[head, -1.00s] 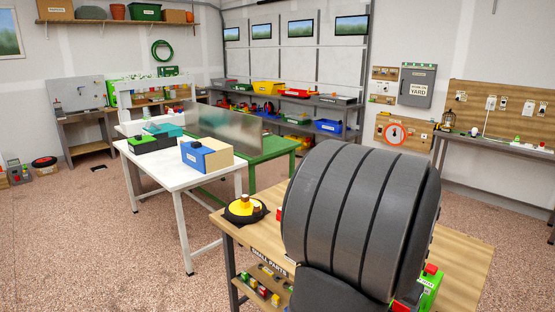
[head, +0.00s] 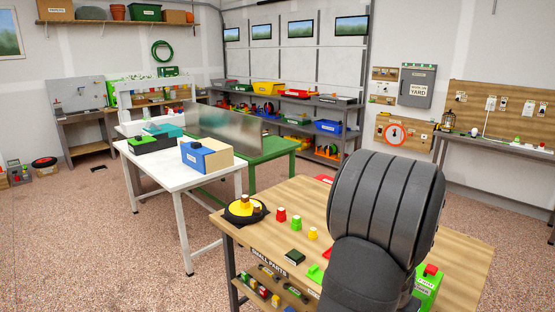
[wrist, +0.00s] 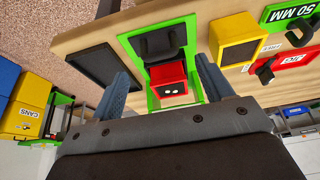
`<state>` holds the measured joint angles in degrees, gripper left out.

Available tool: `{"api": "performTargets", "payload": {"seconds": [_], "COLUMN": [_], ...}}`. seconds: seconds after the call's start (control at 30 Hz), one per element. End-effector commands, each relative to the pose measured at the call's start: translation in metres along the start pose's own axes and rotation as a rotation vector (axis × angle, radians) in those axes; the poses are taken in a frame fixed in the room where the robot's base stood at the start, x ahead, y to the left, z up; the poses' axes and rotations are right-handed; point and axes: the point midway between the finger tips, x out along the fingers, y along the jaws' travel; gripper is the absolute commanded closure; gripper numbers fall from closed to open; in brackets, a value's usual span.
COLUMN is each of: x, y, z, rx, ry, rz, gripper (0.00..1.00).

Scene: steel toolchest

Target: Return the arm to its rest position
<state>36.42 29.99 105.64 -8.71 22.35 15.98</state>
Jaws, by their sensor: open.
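My gripper shows in the wrist view (wrist: 165,85) with its two blue-grey fingers spread apart and nothing held between them. Beyond the fingers is a red block (wrist: 168,78) at a green frame on the wooden workbench; I cannot tell whether a finger touches it. In the head view my dark grey arm (head: 385,205) stands over the right part of the wooden workbench (head: 455,245) and hides some of its top. The gripper's fingers are hidden there behind the arm.
A white table (head: 160,175) stands to the left. Open floor (head: 90,235) lies at left.

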Motion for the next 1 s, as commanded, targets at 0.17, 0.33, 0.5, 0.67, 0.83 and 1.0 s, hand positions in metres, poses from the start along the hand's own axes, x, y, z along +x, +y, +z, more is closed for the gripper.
{"api": "performTargets", "payload": {"seconds": [0.17, 0.33, 0.5, 0.67, 0.83, 1.0], "x": [0.027, 0.052, 0.068, 0.079, 0.091, 0.064], "y": [0.000, 0.000, 0.000, 0.000, 0.001, 0.000], "z": [0.000, 0.000, -0.020, -0.047, -0.075, -0.078], "rx": [0.001, 0.000, 0.003, 0.003, 0.002, 0.001], "ry": [-0.002, -0.002, 0.002, 0.001, 0.001, 0.003], "rz": [0.000, 0.000, 0.000, 0.000, 0.000, -0.001], "gripper": [0.27, 0.27, 0.27, 0.27, 0.27, 0.27]}}
